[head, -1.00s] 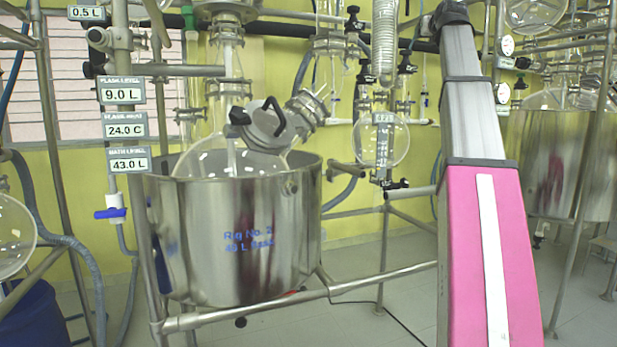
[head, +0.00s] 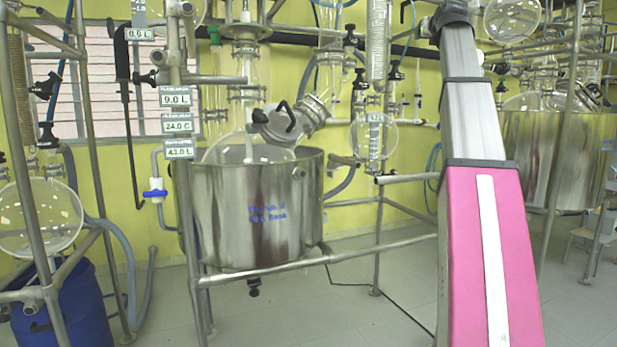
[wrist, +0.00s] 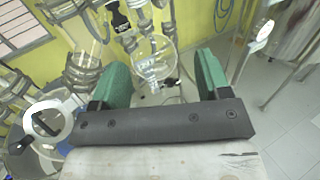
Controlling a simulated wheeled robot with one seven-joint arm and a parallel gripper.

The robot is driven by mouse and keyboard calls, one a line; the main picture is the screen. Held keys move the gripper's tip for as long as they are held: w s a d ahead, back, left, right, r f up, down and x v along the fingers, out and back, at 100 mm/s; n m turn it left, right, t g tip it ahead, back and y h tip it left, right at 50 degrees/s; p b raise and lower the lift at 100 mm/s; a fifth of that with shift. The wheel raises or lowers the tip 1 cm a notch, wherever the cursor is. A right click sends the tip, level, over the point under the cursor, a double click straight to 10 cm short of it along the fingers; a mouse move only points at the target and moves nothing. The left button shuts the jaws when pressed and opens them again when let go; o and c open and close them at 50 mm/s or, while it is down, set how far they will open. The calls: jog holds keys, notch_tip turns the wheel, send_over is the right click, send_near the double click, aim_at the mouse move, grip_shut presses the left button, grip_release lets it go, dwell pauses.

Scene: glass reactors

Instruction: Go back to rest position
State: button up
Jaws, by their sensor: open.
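My gripper (wrist: 160,74) shows in the wrist view, with two green fingers spread wide apart and nothing held between them. A round glass flask (wrist: 153,60) shows beyond the gap; no contact with the fingers is visible. In the head view my pink and grey arm rises at the right, and its gripper end is out of the picture. The steel bath (head: 258,220) of the reactor rig stands left of my arm, apart from it. A glass vessel (head: 240,150) with a metal-lidded port (head: 285,122) sits in the bath. The displays read 9.0 L, 24.0 C and 43.0 L.
Metal frame rails (head: 300,264) run in front of the bath. A blue drum (head: 68,308) and a round flask (head: 40,215) stand at the left. Another steel bath (head: 530,155) is at the right. A cable crosses the floor. Open tiled floor (head: 330,315) lies in front of the rig.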

jog(key=w+a+f+n+g, duration=0.1)
jog(key=w+f+n, duration=0.15)
jog(key=f, duration=0.75)
jog(key=w+a+f+n+g+y, duration=0.1)
jog(key=w+a+f+n+g, duration=0.15)
jog(key=f, duration=0.85)
jog(key=w+f+n+g, duration=0.15)
jog(key=f+n, duration=0.25)
jog(key=f, duration=0.6)
jog(key=s+a+f+n+g+y, duration=0.1)
jog(key=a+f+n+g, duration=0.2)
jog(key=f, duration=1)
jog(key=a+f+n, duration=0.3)
jog(key=f+n, duration=0.2)
jog(key=f, duration=0.7)
jog(key=s+a+f+n+g, duration=0.25)
jog(key=s+f+n, duration=0.3)
jog(key=f, duration=0.55)
jog(key=s+a+f+n+g, duration=0.2)
jog(key=s+a+f+n, duration=0.3)
jog(key=f, duration=0.6)
jog(key=s+a+f+n+g, duration=0.1)
jog(key=s+f+n+g, duration=0.2)
jog(key=s+f, duration=0.65)
jog(key=s+a+f+n+g, duration=0.2)
jog(key=s+f+n, duration=0.4)
jog(key=s+f, duration=0.3)
notch_tip(320, 180, down, 3)
jog(key=shift+s, duration=0.15)
